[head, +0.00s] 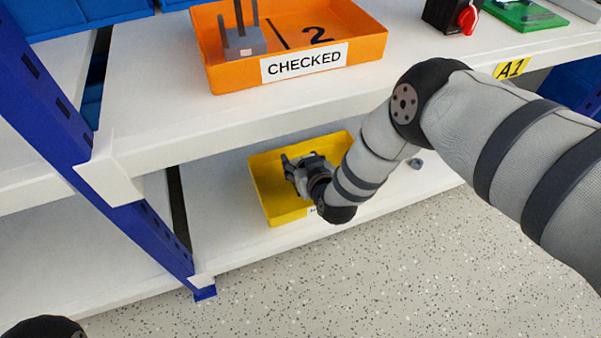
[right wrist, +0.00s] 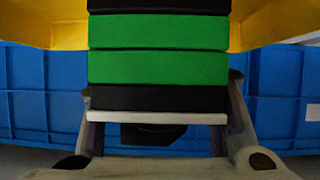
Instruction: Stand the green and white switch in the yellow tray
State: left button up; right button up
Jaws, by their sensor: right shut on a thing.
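The yellow tray (head: 262,190) sits on the lower shelf, and its yellow walls also show at the top corners of the right wrist view (right wrist: 25,22). My right gripper (head: 292,166) reaches down over the tray. In the right wrist view a block with green and black bands and a pale lower edge, which I take for the switch (right wrist: 158,67), fills the middle between the fingers. The gripper is shut on it. In the head view the gripper and arm hide the switch. I cannot tell whether it touches the tray floor. My left gripper is out of view.
An orange tray (head: 370,47) labelled CHECKED holds a grey device with antennas (head: 243,42) on the upper shelf. A black and red switch (head: 452,16) and a green board (head: 520,16) are to its right. A small grey object (head: 415,163) lies on the lower shelf (head: 225,240).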

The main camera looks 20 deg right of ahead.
notch_tip(320, 180, down, 4)
jog(key=shift+r+b, duration=0.2)
jog(key=shift+b, duration=0.45)
jog(key=shift+r, duration=0.25)
jog(key=o, duration=1.3)
jog(key=shift+f, duration=0.2)
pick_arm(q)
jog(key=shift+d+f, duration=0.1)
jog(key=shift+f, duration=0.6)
pick_arm(e)
jog(key=shift+r, duration=0.2)
jog(key=p+v, duration=0.6)
jog(key=v, duration=0.5)
jog(key=shift+r, duration=0.2)
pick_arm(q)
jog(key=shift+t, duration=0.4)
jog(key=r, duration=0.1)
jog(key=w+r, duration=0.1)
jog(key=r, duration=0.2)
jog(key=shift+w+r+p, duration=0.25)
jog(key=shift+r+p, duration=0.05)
pick_arm(e)
jog(key=shift+s, duration=0.45)
